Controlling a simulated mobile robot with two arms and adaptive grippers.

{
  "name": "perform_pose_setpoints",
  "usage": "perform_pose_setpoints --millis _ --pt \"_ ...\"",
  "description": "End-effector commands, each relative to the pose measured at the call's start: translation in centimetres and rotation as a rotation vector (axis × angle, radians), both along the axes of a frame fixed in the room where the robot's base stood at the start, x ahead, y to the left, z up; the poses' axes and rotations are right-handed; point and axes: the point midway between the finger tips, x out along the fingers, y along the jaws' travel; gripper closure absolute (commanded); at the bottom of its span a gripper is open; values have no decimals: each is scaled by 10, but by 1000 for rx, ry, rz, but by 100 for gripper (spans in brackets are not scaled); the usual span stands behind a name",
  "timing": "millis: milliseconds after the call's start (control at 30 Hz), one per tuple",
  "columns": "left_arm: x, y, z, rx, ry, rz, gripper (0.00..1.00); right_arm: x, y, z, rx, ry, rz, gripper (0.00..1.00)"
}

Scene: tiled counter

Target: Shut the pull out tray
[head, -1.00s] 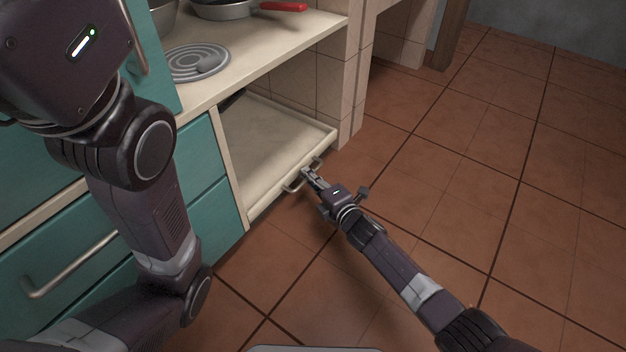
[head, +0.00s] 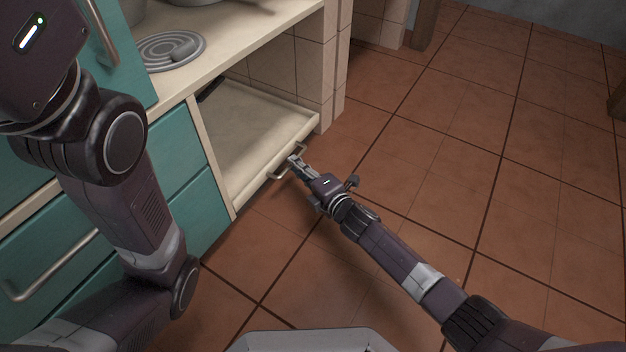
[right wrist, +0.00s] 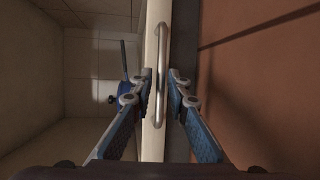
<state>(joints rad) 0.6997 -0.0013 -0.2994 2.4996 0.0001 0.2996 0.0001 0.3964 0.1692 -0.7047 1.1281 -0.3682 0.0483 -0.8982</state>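The pull-out tray (head: 262,128) is a cream, shallow tray low in the cabinet. Its front edge lies close to the line of the cabinet front; I cannot tell how far it sticks out. A metal bar handle (head: 273,176) is on its front. My right gripper (head: 292,160) is at this handle. In the right wrist view the open fingers (right wrist: 154,86) stand on either side of the handle (right wrist: 163,60) and the tray's front edge, with gaps showing; contact is unclear. My left arm crosses the left side, but its gripper fingers are out of frame.
Teal drawers (head: 175,160) stand left of the tray. Above it is a counter (head: 245,45) with a grey coiled burner (head: 170,50). A dark item (head: 210,88) shows near the tray's back. A tiled pillar (head: 328,80) borders the right side. The tiled floor (head: 440,150) is clear.

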Motion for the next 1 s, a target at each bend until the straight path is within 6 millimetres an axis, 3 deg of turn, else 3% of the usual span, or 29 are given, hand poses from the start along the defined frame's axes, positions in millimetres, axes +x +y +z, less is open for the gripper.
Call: perform_pose_setpoints --millis 300,500,1000 --pt "0 0 0 1 -1 0 7 -46 -30 8 -3 1 1 85" --pt "0 0 0 2 -2 0 7 -66 -44 13 -1 1 0 85" --pt "-1 0 0 2 -2 0 7 -74 -48 16 -1 1 0 85"
